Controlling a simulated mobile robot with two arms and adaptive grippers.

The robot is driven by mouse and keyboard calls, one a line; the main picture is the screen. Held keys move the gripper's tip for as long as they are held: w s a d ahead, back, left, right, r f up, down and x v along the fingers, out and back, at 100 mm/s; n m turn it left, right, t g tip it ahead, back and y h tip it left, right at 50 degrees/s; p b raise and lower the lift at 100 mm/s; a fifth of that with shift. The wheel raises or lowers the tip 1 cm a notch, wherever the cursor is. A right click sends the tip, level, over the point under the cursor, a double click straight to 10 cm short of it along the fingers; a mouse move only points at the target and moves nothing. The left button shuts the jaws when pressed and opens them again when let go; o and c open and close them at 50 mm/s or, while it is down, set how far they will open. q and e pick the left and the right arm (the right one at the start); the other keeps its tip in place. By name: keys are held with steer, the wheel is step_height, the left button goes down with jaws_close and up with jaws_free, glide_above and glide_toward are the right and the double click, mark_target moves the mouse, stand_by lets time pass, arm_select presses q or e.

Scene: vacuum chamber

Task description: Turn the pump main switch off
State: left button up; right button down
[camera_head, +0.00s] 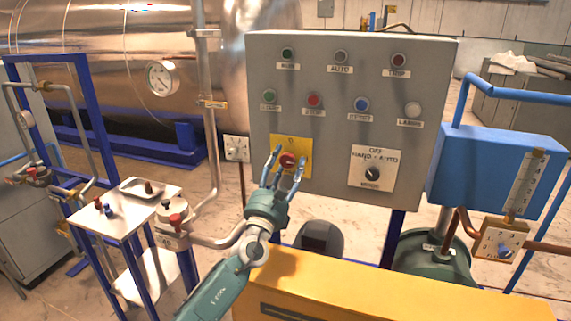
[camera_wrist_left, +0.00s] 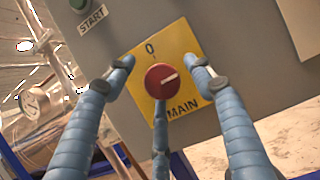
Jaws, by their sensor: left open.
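The main switch is a red round knob (camera_head: 288,160) on a yellow plate (camera_head: 291,142) on the grey control panel. In the left wrist view the knob (camera_wrist_left: 163,81) carries a white line pointing right and slightly up. The yellow plate (camera_wrist_left: 175,52) reads "0" at its top and "MAIN" at its bottom. My left gripper (camera_head: 289,154) is open in front of the plate, with blue fingers to either side of the knob and a third finger below it. In the left wrist view the knob lies between the fingers (camera_wrist_left: 163,70); contact cannot be told. My right gripper is not in view.
The grey panel (camera_head: 340,75) bears several buttons and a black mode selector (camera_head: 372,174) right of the switch. A yellow housing (camera_head: 390,292) stands below the panel. A white-topped stand (camera_head: 125,207) and pipes are on the left, a blue box (camera_head: 480,172) on the right.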

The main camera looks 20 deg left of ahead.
arm_select(q)
steer(key=shift+w, duration=0.1)
steer(key=c, duration=1.1)
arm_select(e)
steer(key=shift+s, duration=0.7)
arm_select(q)
steer(key=shift+n, duration=0.3)
steer(key=shift+c, duration=0.2)
